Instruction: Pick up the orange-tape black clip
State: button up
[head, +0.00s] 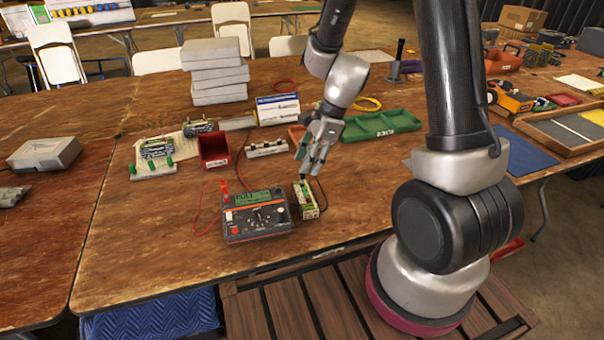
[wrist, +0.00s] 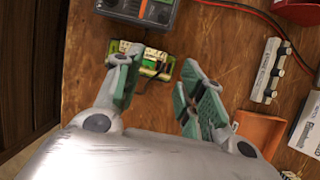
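A green-and-cream module (head: 306,201) lies on the wooden table just right of the meter (head: 257,216). A small black piece (head: 303,181) shows at the module's far end, with a dark lead beside it; it may be the black clip, but I cannot make out orange tape. My gripper (head: 312,168) is above the module's far end, pointing down. In the wrist view my gripper (wrist: 160,68) has its green-padded fingers apart, with nothing held between them. The module (wrist: 150,62) lies beyond the fingertips, partly covered by the left finger; a dark piece on it is blurred.
A red bin (head: 214,151), a white terminal strip (head: 267,149), an orange tray (head: 297,134) and a green tray (head: 381,126) stand around my gripper. A stack of grey blocks (head: 216,72) stands behind. The table's front left is clear.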

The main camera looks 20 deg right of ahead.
aim_at(302, 177)
jog(key=x, duration=0.4)
jog(key=shift+w+f, duration=0.2)
jog(key=shift+f, duration=0.05)
grip_shut()
jog(key=shift+r, duration=0.1)
notch_tip(302, 177, up, 10)
jog(key=shift+f, duration=0.1)
